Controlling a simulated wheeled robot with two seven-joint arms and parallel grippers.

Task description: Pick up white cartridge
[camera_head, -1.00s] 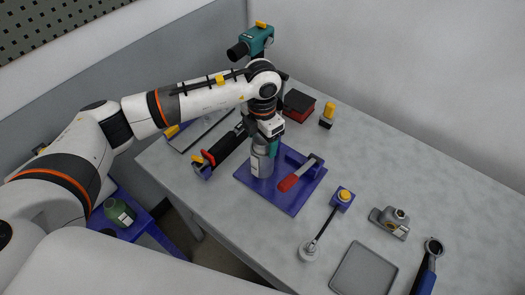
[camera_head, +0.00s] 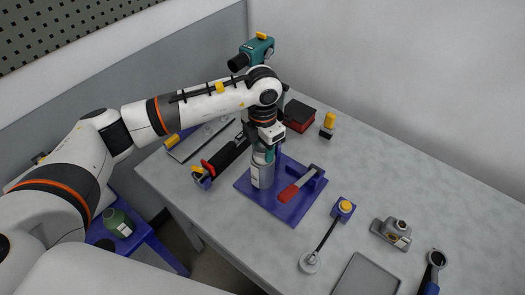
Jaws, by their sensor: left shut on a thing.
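The white cartridge (camera_head: 262,174) is a pale grey-white upright cylinder with a label. It stands on, or just above, the left part of a blue base plate (camera_head: 285,213); I cannot tell if its bottom touches. My left gripper (camera_head: 268,153) comes down from above and is shut on the cartridge at its top. A teal part shows between the gripper and the cartridge, and the fingers partly hide the cartridge's top. My right gripper is not in view.
A red-handled clamp (camera_head: 291,191) sits on the plate just right of the cartridge. A black tool with a red ring (camera_head: 225,158) lies to the left. A yellow-button box (camera_head: 343,209), a grey tray (camera_head: 366,277) and a metal fitting (camera_head: 393,232) lie right.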

